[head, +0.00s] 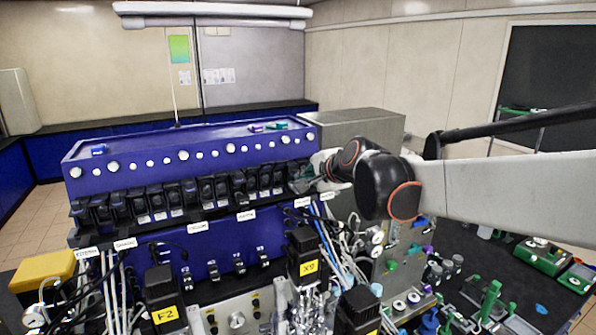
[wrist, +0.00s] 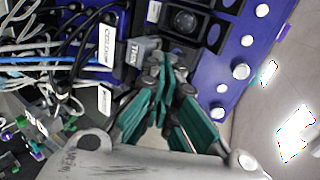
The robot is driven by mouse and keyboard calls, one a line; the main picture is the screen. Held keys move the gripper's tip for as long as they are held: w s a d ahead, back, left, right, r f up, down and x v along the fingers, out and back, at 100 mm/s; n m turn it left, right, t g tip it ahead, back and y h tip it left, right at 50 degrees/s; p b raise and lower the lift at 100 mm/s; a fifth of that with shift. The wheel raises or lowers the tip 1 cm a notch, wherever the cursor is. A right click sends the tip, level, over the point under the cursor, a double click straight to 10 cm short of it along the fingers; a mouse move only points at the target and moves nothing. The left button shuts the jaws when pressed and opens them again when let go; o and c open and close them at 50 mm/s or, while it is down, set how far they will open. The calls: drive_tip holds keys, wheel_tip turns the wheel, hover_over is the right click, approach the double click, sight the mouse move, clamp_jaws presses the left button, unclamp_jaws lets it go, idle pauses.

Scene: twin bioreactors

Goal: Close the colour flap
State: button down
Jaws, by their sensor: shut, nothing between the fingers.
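My gripper (head: 303,183) reaches from the right to the right end of a row of black flap units (head: 205,190) on the blue bioreactor front. In the wrist view my gripper (wrist: 168,72) shows green finger pads, shut and empty, with its tips beside a grey block marked "TURB" or similar (wrist: 137,50). A white label that seems to read "COLOUR" (wrist: 107,44) is left of that block. A black unit with a round recess (wrist: 184,22) is above the fingertips. I cannot tell which part is the colour flap; my fingers may partly hide it. Contact is unclear.
White knobs (head: 183,155) line the blue housing above the flaps. Cables (head: 330,240) hang below the right end. Black motors, one marked "X9" (head: 303,258), stand in front. A grey cabinet (head: 360,125) is behind my arm. A dark bench (head: 475,275) with green parts lies right.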

drive_tip(key=shift+f, duration=0.2)
drive_tip(key=shift+r, duration=0.2)
idle(0.5)
drive_tip(key=shift+r, duration=0.65)
drive_tip(key=shift+f, duration=0.1)
